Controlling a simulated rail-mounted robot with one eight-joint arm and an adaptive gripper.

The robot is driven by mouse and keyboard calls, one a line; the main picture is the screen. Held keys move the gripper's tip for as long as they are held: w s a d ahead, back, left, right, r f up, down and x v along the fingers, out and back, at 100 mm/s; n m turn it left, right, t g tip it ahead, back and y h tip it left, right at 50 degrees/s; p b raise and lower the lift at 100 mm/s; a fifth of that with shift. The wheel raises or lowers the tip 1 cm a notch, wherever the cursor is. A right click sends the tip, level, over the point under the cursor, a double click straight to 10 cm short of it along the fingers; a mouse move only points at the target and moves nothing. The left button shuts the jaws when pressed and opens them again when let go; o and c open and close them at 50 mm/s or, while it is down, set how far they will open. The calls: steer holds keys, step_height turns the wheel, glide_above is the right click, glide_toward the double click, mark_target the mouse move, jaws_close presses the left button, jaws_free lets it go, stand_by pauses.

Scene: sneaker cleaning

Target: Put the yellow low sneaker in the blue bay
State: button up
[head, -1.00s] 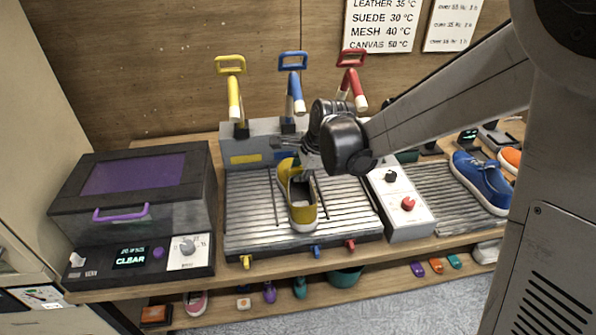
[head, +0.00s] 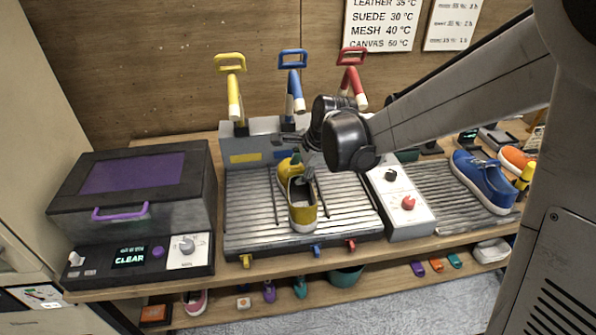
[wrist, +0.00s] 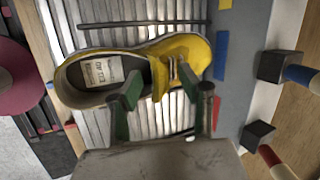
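The yellow low sneaker (head: 303,217) lies on the ribbed metal rack (head: 250,215), toe toward the back panel, opening up. In the wrist view the sneaker (wrist: 185,52) lines up with the blue patch (wrist: 221,55) on the panel, which marks the middle, blue bay, between two dark rods (head: 322,200). My gripper (wrist: 160,88) is right over the sneaker. Its green-padded fingers stand apart, one over the opening and one over the toe side, with the tongue between them. I cannot tell whether either finger touches the shoe.
Yellow (head: 230,90), blue (head: 293,85) and red (head: 352,80) levers stand behind the rack. A dark box with a purple lid (head: 135,175) stands left. A control box with knobs (head: 402,200) and a blue sneaker (head: 483,178) are to the right.

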steer(key=s+a+p+v, duration=0.1)
steer(key=p+v, duration=0.3)
steer(key=v, duration=1.2)
steer(key=shift+r, duration=0.2)
steer(key=shift+s+a, duration=0.1)
steer(key=s+d+f+n+t+h+b, duration=0.1)
steer(key=s+d+f+n+b, duration=0.1)
steer(key=s+d+n, duration=0.5)
steer(key=s+d+f+n+t+h+b, duration=0.2)
steer(key=s+d+n, duration=0.5)
steer(key=s, duration=0.6)
steer(key=shift+f+n+b, duration=0.3)
steer(key=shift+f+b, duration=0.45)
steer(key=shift+d, duration=0.1)
